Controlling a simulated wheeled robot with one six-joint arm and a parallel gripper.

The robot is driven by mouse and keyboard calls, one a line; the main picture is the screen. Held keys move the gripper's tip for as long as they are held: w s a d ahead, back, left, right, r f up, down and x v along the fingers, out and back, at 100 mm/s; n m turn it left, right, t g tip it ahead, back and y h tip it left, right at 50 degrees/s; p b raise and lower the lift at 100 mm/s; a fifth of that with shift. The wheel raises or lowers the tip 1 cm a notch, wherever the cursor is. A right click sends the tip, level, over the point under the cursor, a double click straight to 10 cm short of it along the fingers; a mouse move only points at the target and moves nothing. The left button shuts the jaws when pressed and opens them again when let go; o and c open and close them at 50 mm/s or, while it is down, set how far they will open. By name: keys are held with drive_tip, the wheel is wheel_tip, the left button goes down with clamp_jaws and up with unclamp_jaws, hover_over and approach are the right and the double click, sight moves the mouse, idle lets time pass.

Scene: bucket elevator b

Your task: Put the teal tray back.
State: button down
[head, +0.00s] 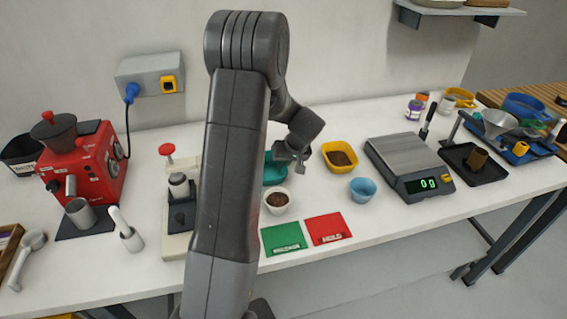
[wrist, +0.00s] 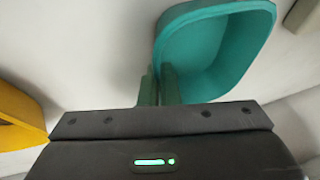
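The teal tray (wrist: 215,50) is a rounded, shallow tray filling the upper right of the wrist view. In the head view the teal tray (head: 275,170) shows partly, behind my arm and the white bowl. My gripper (wrist: 158,88) has its two fingers close together at the tray's near left edge, one on the inner side and one on the outer side, and looks shut on the wall. In the head view my gripper (head: 300,163) is just right of the tray. I cannot tell whether the tray touches the table.
A white bowl of brown grounds (head: 277,201) stands in front of the tray. A yellow bowl (head: 341,156) and a blue bowl (head: 363,189) stand to the right, near the scale (head: 408,163). Green (head: 284,239) and red (head: 327,228) mats lie in front.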

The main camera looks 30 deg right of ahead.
drive_tip(key=c, duration=1.7)
unclamp_jaws()
drive_tip(key=shift+r+p, duration=0.15)
drive_tip(key=shift+p, duration=0.15)
drive_tip(key=b+v, duration=0.2)
drive_tip(key=v, duration=1)
